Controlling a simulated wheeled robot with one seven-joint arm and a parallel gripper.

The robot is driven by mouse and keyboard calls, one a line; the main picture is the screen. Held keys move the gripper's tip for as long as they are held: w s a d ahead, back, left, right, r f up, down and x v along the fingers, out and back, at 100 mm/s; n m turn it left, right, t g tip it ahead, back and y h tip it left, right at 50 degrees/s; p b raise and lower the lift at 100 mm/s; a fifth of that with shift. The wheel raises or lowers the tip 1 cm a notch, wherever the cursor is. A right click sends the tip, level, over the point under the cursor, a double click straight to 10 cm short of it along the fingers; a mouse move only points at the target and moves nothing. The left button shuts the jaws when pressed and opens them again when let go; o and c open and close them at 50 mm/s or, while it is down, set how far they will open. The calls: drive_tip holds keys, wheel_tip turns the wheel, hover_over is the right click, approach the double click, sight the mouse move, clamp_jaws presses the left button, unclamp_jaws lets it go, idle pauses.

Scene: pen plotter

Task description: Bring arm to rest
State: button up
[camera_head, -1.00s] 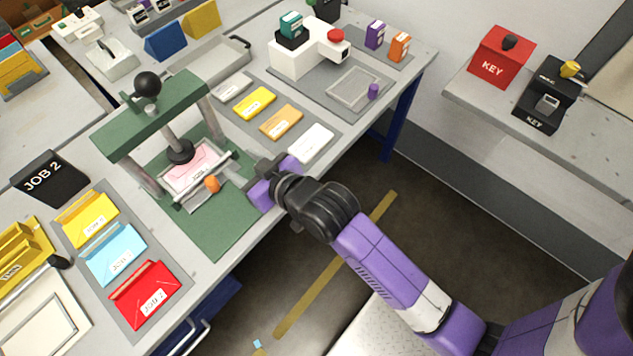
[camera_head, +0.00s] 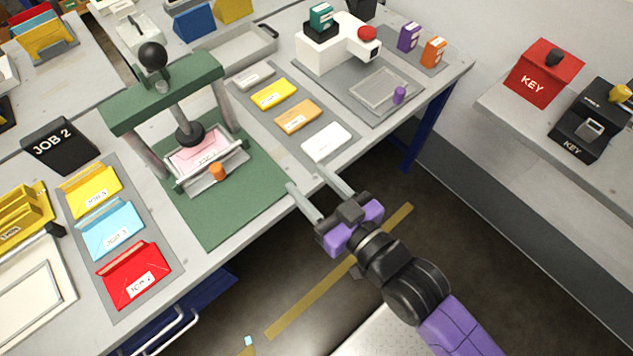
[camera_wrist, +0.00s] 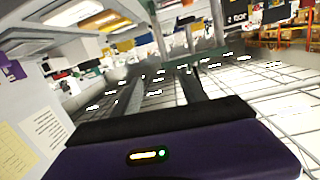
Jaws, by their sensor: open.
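My gripper (camera_head: 318,188) is open and empty, its two grey fingers spread apart over the front edge of the workbench in the head view. Its fingers also show in the wrist view (camera_wrist: 163,92), with nothing between them. The green press (camera_head: 165,95) with a black ball knob stands to the left of my gripper, apart from it. A pink card (camera_head: 200,160) lies in the press's tray under the black round stamp. The orange knob (camera_head: 217,171) is at the tray's front.
White (camera_head: 327,142), orange and yellow cards lie on a grey mat behind my gripper. Yellow, blue and red folders (camera_head: 137,275) lie at the left by a JOB 2 sign (camera_head: 60,146). A side shelf at right holds red (camera_head: 543,72) and black key boxes. Open floor lies before the bench.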

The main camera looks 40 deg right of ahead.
drive_tip(key=shift+s, duration=0.1)
idle(0.5)
drive_tip(key=s+r+n+g, duration=0.1)
drive_tip(key=s+r, duration=0.1)
drive_tip(key=s, duration=1.7)
drive_tip(key=shift+s+d+r+g+y, duration=0.2)
drive_tip(key=shift+s+d+g+y, duration=0.1)
